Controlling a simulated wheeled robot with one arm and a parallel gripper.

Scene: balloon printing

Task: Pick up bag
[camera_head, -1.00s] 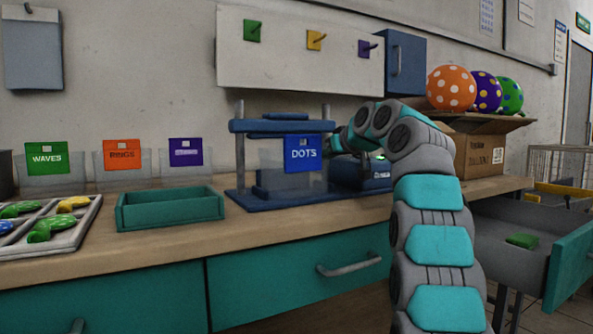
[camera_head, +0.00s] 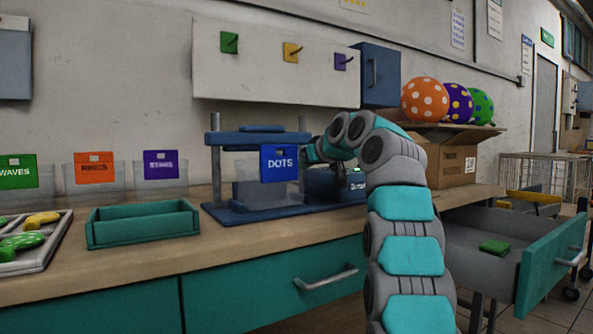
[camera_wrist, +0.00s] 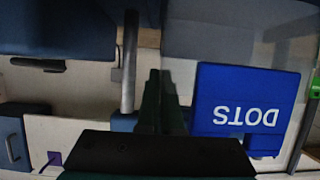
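A small flat green packet, perhaps the bag (camera_head: 494,246), lies in the open drawer (camera_head: 545,268) at the right. Small green (camera_head: 229,43), yellow (camera_head: 292,52) and purple (camera_head: 341,61) squares hang on wall hooks; I cannot tell if they are bags. My gripper (camera_wrist: 163,78) is away from all of these, by the blue press (camera_head: 258,140) and its blue DOTS plate (camera_head: 279,164). In the wrist view its dark fingers lie side by side, looking shut with nothing between them. In the head view my arm mostly hides it.
An empty teal tray (camera_head: 143,224) stands on the wooden counter (camera_head: 110,268). A grey tray (camera_head: 40,262) of balloons is at far left. WAVES, RINGS and another plate stand in clear holders behind. A cardboard box (camera_head: 452,162) with dotted balloons is at right. The open drawer juts into the floor space.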

